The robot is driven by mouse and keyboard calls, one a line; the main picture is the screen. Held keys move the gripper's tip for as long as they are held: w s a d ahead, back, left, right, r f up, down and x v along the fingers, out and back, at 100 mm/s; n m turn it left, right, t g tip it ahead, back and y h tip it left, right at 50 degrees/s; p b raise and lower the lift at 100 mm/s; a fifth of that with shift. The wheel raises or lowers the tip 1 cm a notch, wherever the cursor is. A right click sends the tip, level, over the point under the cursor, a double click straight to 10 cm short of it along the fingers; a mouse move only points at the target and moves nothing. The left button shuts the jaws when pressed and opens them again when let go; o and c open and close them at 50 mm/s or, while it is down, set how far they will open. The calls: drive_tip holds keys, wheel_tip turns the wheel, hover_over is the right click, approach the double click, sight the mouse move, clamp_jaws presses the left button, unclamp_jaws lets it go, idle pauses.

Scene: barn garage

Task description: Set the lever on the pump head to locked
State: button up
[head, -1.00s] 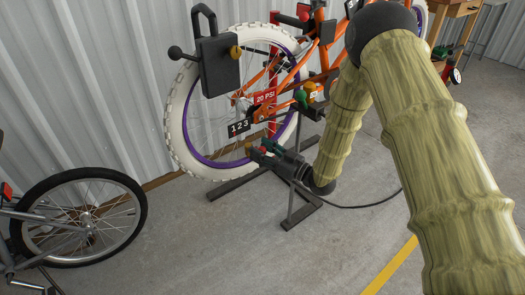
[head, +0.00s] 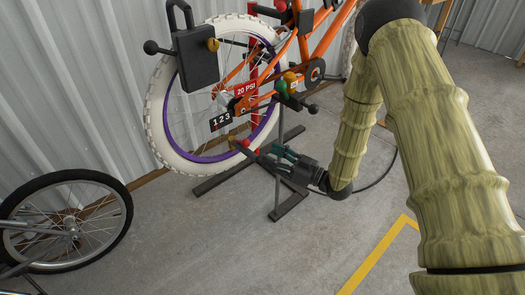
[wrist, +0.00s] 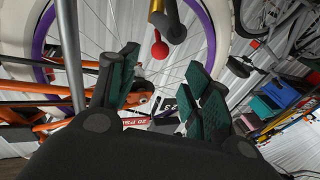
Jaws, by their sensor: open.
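The pump head (head: 233,140) is a small gold fitting low in front of the bike's white-tyred wheel; its gold body also shows at the top of the wrist view (wrist: 157,9). A lever with a red ball end (wrist: 160,50) hangs beside it in the wrist view, and the red ball also shows in the head view (head: 246,143). My gripper (head: 274,155) is just right of it, with its green-padded fingers spread. In the wrist view the red ball lies ahead of the gap between my open fingers (wrist: 165,88), apparently touching neither. Lock markings are too small to read.
The orange bike (head: 325,35) hangs on a dark stand (head: 277,190). A "20 PSI" label (head: 246,89), a "123" plate (head: 221,120), a green fitting (head: 283,88) and a black box (head: 197,58) are close by. Another bike wheel (head: 65,225) stands left. Floor at right is open.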

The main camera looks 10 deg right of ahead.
drive_tip(key=shift+s+d+f, duration=0.1)
drive_tip(key=shift+s+d, duration=0.3)
drive_tip(key=shift+d, duration=0.15)
drive_tip(key=shift+m+p, duration=0.3)
drive_tip(key=shift+p, duration=0.1)
drive_tip(key=c, duration=0.8)
drive_tip(key=shift+w+m+h+p, duration=0.1)
drive_tip(key=shift+m+h+p, duration=0.3)
drive_tip(key=shift+p, duration=0.05)
clamp_jaws()
drive_tip(key=m+g+h+p, duration=0.2)
drive_tip(key=m+h+p, duration=0.2)
drive_tip(key=m+p, duration=0.65)
approach(242, 143)
drive_tip(key=w+d+r+n+p, duration=0.1)
drive_tip(key=d+r+n+p, duration=0.1)
drive_tip(key=d+r, duration=0.15)
drive_tip(key=b+x, duration=0.1)
drive_tip(key=x, duration=0.8)
drive_tip(key=shift+w+d+f, duration=0.2)
drive_tip(key=shift+w+f, duration=0.1)
drive_tip(key=shift+w, duration=0.3)
